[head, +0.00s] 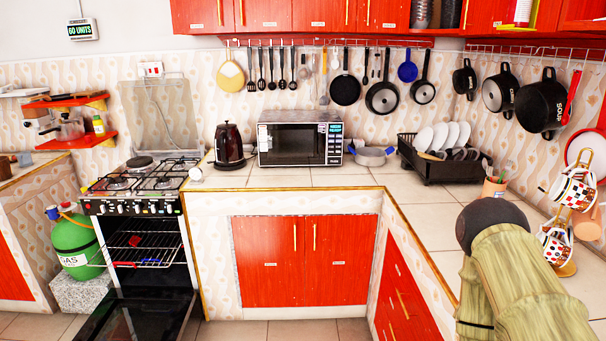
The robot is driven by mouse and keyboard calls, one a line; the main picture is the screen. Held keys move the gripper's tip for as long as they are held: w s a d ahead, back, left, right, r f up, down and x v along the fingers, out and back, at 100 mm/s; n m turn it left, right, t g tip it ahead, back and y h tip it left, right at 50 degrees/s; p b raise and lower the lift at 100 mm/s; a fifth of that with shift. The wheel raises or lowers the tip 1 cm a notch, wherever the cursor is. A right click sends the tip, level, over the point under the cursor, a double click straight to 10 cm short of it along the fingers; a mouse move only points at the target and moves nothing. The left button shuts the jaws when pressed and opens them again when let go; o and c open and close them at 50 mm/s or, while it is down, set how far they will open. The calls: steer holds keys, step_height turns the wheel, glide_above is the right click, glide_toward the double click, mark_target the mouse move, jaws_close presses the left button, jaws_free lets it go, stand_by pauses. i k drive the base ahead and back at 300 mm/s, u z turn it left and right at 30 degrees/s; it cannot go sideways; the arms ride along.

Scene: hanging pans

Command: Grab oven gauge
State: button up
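I cannot pick out the oven gauge for certain. The stove (140,207) stands at the left with its oven door (150,315) open downward. A small red item (135,240) lies on the upper rack inside, and small blue and red items show lower down, too small to name. A small white round object (196,174) sits at the counter's left end, beside the stove; its face is not readable. Part of my arm, a yellowish sleeve with a dark rounded end, shows at the lower right. My gripper is not in view.
A dark red kettle (229,146) and a microwave (300,143) stand on the counter (330,180). A black dish rack (440,168) and a mug stand (580,205) are at the right. A green gas cylinder (76,243) stands left of the stove. Floor in front is free.

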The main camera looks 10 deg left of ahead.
mark_target(196, 173)
steer(key=u, duration=0.65)
steer(key=i, duration=1.65)
steer(key=u, duration=0.7)
